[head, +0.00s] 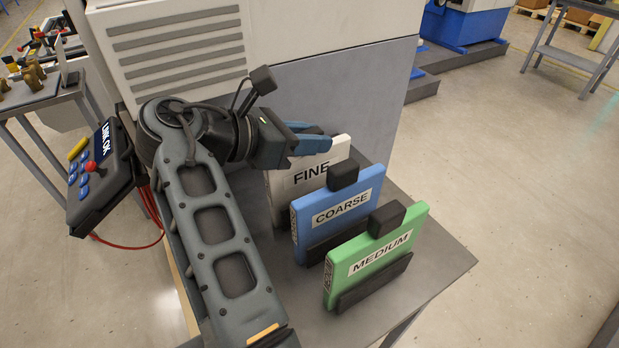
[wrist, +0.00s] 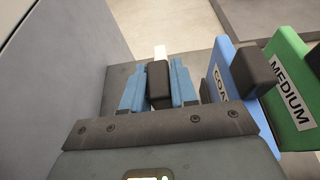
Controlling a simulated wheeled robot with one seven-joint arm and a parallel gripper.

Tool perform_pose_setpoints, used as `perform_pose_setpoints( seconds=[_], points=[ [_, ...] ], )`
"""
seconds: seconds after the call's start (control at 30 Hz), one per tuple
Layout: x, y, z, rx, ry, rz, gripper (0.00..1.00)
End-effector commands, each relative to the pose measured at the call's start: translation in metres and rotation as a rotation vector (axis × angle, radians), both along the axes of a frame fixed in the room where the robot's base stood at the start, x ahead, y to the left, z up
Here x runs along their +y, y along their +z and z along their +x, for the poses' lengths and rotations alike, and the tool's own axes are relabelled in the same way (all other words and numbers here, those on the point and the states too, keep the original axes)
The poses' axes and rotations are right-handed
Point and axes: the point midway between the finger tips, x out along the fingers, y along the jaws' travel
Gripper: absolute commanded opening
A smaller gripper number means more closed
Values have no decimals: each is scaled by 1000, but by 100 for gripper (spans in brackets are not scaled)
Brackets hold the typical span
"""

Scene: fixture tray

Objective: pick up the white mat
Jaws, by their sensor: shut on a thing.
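The white mat (head: 310,172), labelled FINE, stands upright behind the blue and green ones in the head view. Its lower right part is hidden by the blue mat. My gripper (head: 306,138) is at its top edge. In the wrist view, the blue fingers of my gripper (wrist: 157,88) are shut on the white mat's dark knob (wrist: 158,82), one on each side. Only a pale strip of the white mat (wrist: 160,52) shows there, beyond the knob. I cannot tell whether its bottom edge is clear of the tray.
A blue mat (head: 325,220) labelled COARSE and a green mat (head: 400,249) labelled MEDIUM stand in dark holders on the grey table (head: 443,262). A grey cabinet wall (head: 345,92) rises close behind. A control panel (head: 98,178) is at the left.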

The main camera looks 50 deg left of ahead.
Motion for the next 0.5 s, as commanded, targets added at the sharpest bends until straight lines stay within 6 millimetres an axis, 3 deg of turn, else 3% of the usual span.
perform_pose_setpoints(
  seconds=[0.3,0.5],
  points=[
    [0,3,0,-1,1,1,0],
    [0,30,0,-2,0,5,0]
  ],
)
